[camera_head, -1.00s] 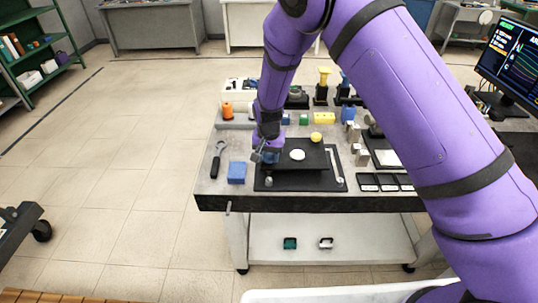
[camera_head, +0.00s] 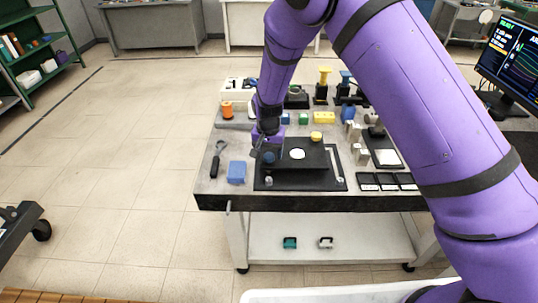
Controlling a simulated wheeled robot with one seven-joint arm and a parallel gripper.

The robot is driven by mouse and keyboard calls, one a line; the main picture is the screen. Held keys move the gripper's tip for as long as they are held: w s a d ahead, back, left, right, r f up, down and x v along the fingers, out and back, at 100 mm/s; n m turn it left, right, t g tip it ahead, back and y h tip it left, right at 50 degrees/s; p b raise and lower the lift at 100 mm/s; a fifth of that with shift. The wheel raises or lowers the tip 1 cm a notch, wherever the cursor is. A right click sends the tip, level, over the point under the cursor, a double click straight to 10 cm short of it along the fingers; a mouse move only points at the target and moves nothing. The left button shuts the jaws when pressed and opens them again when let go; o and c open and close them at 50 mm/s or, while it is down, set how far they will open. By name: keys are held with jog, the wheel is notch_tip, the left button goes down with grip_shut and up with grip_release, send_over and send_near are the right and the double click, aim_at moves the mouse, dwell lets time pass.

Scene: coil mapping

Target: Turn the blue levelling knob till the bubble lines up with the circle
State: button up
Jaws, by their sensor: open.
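The blue levelling knob (camera_head: 269,157) shows as a small dark blue round shape at the left edge of a raised black plate (camera_head: 305,163). A round white disc (camera_head: 297,154), seemingly the level, sits on the plate. The bubble and circle are too small to make out. My gripper (camera_head: 262,150) is open, pointing down just above and beside the blue knob. I cannot tell whether its fingers touch the knob. A yellow knob (camera_head: 316,136) stands at the plate's back edge. A small grey knob (camera_head: 269,181) stands near the front left.
A blue block (camera_head: 236,172) and a black-handled tool (camera_head: 217,160) lie left of the plate. Black trays (camera_head: 387,181) and small metal blocks (camera_head: 358,153) are on the right. Several coloured parts stand behind. A monitor (camera_head: 508,62) stands far right.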

aim_at(269, 156)
notch_tip(269, 156, up, 9)
jog(key=shift+s, duration=0.2)
jog(key=shift+a+r, duration=0.1)
dwell(0.4)
jog(key=s+d+r+t+y, duration=0.1)
jog(key=s+d+r, duration=0.4)
jog(key=d+r, duration=0.55)
jog(key=s+d+r+t+y, duration=0.1)
jog(key=s+d+r, duration=0.5)
jog(key=r, duration=0.8)
jog(key=s+d+r+t, duration=0.1)
jog(key=s+d+r, duration=0.1)
jog(key=s+d, duration=0.2)
jog(key=s+d+r+n+t+h, duration=0.1)
jog(key=s+d, duration=0.3)
jog(key=s, duration=0.7)
jog(key=s+d+r+n, duration=0.1)
jog(key=s+d+r, duration=0.2)
jog(key=s+d, duration=0.2)
jog(key=s, duration=0.3)
jog(key=shift+t+h, duration=0.4)
